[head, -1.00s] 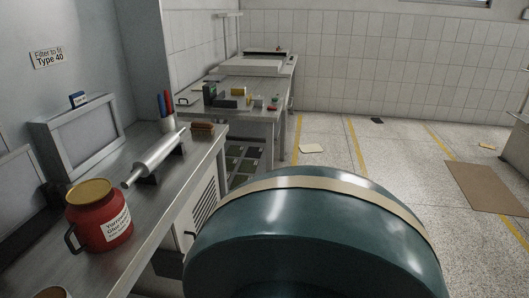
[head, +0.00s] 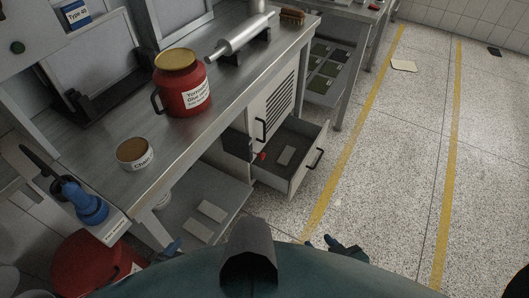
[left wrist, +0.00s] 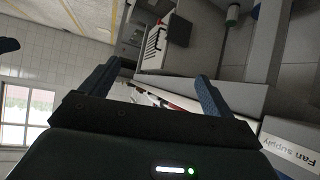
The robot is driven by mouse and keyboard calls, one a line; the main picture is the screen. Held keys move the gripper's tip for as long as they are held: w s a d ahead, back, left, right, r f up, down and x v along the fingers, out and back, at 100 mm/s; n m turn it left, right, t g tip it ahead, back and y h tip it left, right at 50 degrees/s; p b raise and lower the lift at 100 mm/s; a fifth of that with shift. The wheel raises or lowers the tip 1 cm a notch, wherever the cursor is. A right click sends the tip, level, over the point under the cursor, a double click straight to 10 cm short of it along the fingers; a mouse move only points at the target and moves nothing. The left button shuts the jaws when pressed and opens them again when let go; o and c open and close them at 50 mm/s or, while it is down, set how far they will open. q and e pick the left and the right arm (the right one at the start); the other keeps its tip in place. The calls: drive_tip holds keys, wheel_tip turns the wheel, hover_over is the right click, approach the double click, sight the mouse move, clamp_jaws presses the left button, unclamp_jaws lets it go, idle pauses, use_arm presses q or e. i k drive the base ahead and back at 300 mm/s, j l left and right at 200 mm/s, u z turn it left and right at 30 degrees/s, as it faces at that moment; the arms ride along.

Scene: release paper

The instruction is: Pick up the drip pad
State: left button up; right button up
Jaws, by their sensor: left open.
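I cannot tell for sure which flat thing is the drip pad. A cream flat piece (head: 403,65) lies on the floor at the upper right. A grey flat piece (head: 287,155) lies in the open drawer, and two pale flat pieces (head: 212,211) lie on the low shelf. My left gripper (head: 170,249) shows only a fingertip at the bottom left in the head view. In the left wrist view, my left gripper (left wrist: 152,82) is open and holds nothing. My right gripper (head: 330,243) is low at the bottom middle, dark and small, its jaws unclear.
The metal bench (head: 160,170) holds a red jug (head: 181,88), a small tub (head: 135,154) and a roller (head: 240,38). The open drawer (head: 297,185) juts into the aisle. A red container (head: 90,268) stands at bottom left.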

sight(287, 154)
drive_tip(key=z, duration=0.3)
drive_tip(key=i+l, duration=0.2)
drive_tip(key=i+l+u, duration=0.1)
drive_tip(key=i+l, duration=0.15)
drive_tip(key=l, duration=0.2)
drive_tip(key=i+l+u, duration=0.1)
drive_tip(key=i+l, duration=0.3)
drive_tip(key=l, duration=0.25)
drive_tip(key=i+l+u, duration=0.1)
drive_tip(key=l, duration=0.25)
drive_tip(key=i+l, duration=0.25)
drive_tip(key=i+l+u, duration=0.15)
drive_tip(key=l, duration=0.3)
drive_tip(key=i+l, duration=0.15)
drive_tip(key=i, duration=0.2)
drive_tip(key=i+l, duration=0.15)
drive_tip(key=i, duration=0.25)
drive_tip(key=i+l, duration=0.15)
drive_tip(key=i, duration=0.2)
drive_tip(key=u, duration=0.05)
